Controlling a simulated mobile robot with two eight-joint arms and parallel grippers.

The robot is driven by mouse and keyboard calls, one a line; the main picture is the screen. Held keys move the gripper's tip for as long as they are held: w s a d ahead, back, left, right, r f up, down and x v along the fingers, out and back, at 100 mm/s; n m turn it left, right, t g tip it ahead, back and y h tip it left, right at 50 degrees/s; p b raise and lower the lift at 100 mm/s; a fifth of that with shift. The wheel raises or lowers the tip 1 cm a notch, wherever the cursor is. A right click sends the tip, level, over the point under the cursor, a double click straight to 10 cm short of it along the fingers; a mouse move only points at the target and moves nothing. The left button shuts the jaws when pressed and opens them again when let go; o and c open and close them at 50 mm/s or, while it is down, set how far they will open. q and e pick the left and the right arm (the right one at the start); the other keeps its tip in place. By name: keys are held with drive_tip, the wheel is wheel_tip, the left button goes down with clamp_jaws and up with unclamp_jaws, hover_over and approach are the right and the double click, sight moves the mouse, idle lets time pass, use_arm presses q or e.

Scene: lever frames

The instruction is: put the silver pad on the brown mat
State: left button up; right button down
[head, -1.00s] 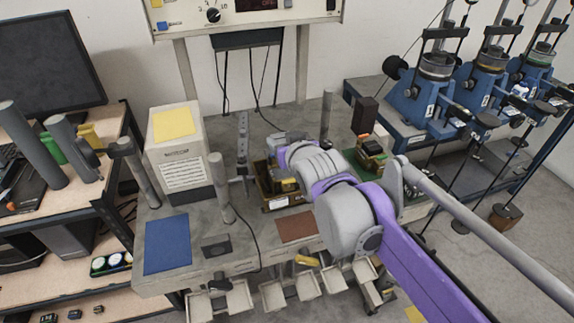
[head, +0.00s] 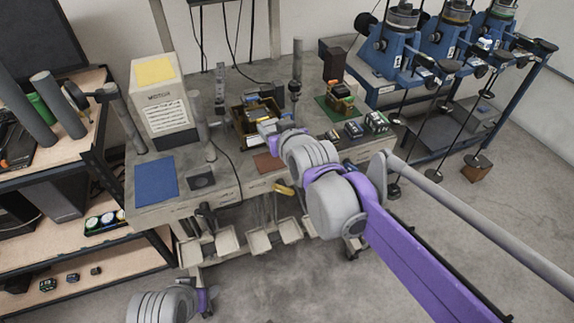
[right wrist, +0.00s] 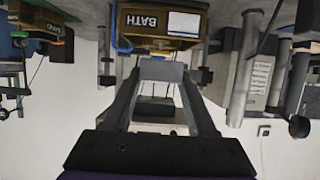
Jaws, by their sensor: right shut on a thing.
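The brown mat (head: 268,162) lies flat near the front edge of the grey bench, partly covered by my right arm. My right gripper (head: 266,128) is above the bench, between the brown mat and a wooden crate behind it. In the right wrist view my right gripper (right wrist: 160,82) is shut on a flat grey piece, which looks like the silver pad (right wrist: 160,71). The pad is held across the fingertips, clear of the mat. My left arm shows at the bottom left of the head view; its fingers are too unclear to tell their state.
The wooden crate (head: 243,137) marked BATH holds several items. A blue mat (head: 156,181) lies at the left, a green mat (head: 325,105) at the back right. Posts stand on the bench. A white box (head: 160,95) is at the back left. Small devices (head: 354,129) are right of my gripper.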

hover_over(275, 163)
wheel_tip(275, 163, down, 6)
drive_tip(key=shift+r+b, duration=0.1)
drive_tip(key=shift+b, duration=0.25)
drive_tip(key=shift+f+b, duration=0.3)
drive_tip(key=shift+f, duration=1.75)
drive_tip(key=shift+f, duration=0.15)
drive_tip(key=shift+c, duration=1)
unclamp_jaws()
